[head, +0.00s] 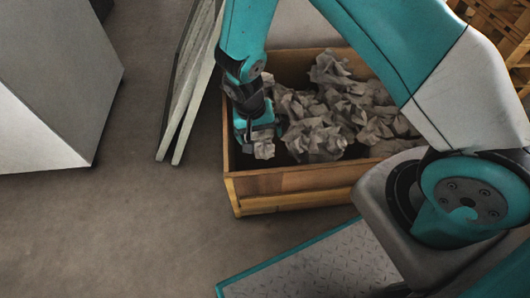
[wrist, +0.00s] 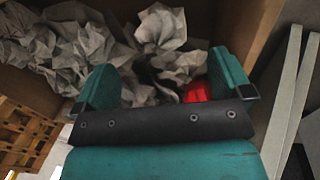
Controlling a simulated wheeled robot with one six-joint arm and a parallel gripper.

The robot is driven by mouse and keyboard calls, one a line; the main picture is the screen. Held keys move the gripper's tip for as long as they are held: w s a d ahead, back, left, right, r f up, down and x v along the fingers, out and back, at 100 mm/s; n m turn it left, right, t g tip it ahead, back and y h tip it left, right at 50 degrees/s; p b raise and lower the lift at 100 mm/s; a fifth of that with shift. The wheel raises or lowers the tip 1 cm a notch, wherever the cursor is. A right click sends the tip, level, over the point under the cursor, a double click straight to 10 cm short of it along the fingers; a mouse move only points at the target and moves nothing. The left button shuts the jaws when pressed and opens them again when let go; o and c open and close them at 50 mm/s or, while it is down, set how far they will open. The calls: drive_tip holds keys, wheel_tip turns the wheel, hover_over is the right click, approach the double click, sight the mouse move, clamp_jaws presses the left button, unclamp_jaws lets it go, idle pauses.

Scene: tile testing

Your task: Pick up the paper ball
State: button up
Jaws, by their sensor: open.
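Crumpled grey paper (head: 318,140) lies heaped in a wooden crate (head: 290,182). I cannot tell which piece is the task's paper ball; one small crumpled ball (head: 264,149) shows just below my gripper (head: 257,131). My gripper is low inside the crate's left end and points down. In the wrist view its two teal fingers stand wide apart, and my gripper (wrist: 164,68) is open. A pale crumpled paper piece (wrist: 163,32) lies ahead of and partly between the fingers. Whether the fingers touch any paper cannot be told.
A red thing (wrist: 197,91) shows by the right finger, partly hidden. Two leaning panels (head: 187,100) stand just left of the crate. A big grey block (head: 55,85) is at far left. A slatted wooden pallet (head: 500,25) is at top right. Floor at lower left is clear.

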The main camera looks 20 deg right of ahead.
sight(263, 143)
drive_tip(key=f+b, duration=0.1)
drive_tip(key=f, duration=0.1)
drive_tip(key=f+b, duration=0.1)
drive_tip(key=f, duration=0.1)
drive_tip(key=d+f+b, duration=0.1)
drive_tip(key=f, duration=0.2)
drive_tip(key=shift+s+f+b, duration=0.1)
drive_tip(key=shift+s+b, duration=0.05)
drive_tip(key=shift+b, duration=0.15)
drive_tip(key=c, duration=1)
